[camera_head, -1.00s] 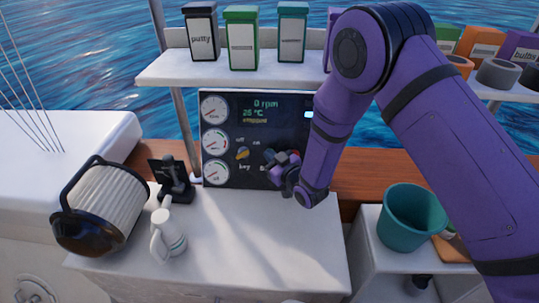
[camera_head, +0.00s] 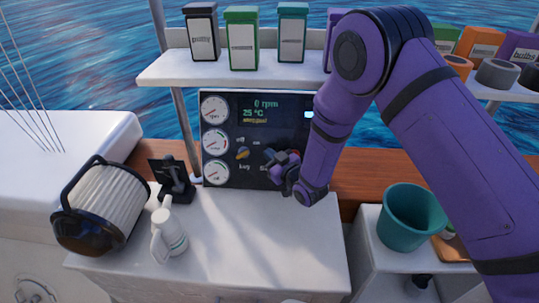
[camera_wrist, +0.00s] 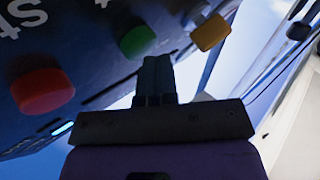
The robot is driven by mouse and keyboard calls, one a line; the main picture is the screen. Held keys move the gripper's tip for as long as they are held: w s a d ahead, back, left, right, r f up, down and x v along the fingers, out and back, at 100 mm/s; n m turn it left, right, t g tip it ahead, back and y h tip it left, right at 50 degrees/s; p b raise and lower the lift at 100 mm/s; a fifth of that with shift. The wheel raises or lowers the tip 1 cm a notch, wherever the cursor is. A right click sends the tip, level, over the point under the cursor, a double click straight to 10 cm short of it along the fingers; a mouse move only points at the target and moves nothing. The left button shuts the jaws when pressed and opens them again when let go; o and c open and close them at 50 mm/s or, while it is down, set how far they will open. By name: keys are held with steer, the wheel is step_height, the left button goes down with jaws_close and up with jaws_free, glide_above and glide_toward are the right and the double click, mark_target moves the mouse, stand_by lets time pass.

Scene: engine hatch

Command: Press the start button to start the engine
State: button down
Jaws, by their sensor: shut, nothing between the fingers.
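The dark engine panel (camera_head: 228,173) stands behind the white counter, with gauges at its left and a display reading 0 rpm (camera_head: 266,104). In the wrist view a green button (camera_wrist: 137,42) and a red button (camera_wrist: 42,91) stick out from the panel. A yellow knob (camera_wrist: 210,32) is to the right; it also shows in the head view (camera_head: 243,153). My gripper (camera_wrist: 158,62) is shut and empty, its tips close beside the green button; I cannot tell whether they touch anything. In the head view my gripper (camera_head: 274,162) hides the buttons. The button labels are only partly readable.
A shelf (camera_head: 215,71) with several containers is above the panel. A teal bucket (camera_head: 409,218) is at right. The counter's middle is clear.

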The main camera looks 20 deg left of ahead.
steer(key=shift+w+d+f, duration=0.2)
steer(key=shift+w+f, duration=0.05)
steer(key=shift+w, duration=0.35)
stand_by(1.0)
steer(key=shift+s, duration=0.15)
steer(key=shift+s+d+r, duration=0.3)
steer(key=shift+s, duration=0.2)
steer(key=shift+r, duration=0.15)
steer(key=shift+s+d+r, duration=0.15)
steer(key=shift+s+r, duration=0.15)
steer(key=shift+s, duration=0.5)
steer(key=shift+s+d+r, duration=0.1)
steer(key=shift+s+r, duration=0.2)
steer(key=shift+s, duration=0.5)
steer(key=shift+s+d+r, duration=0.15)
steer(key=shift+s+r, duration=0.15)
steer(key=shift+s, duration=0.5)
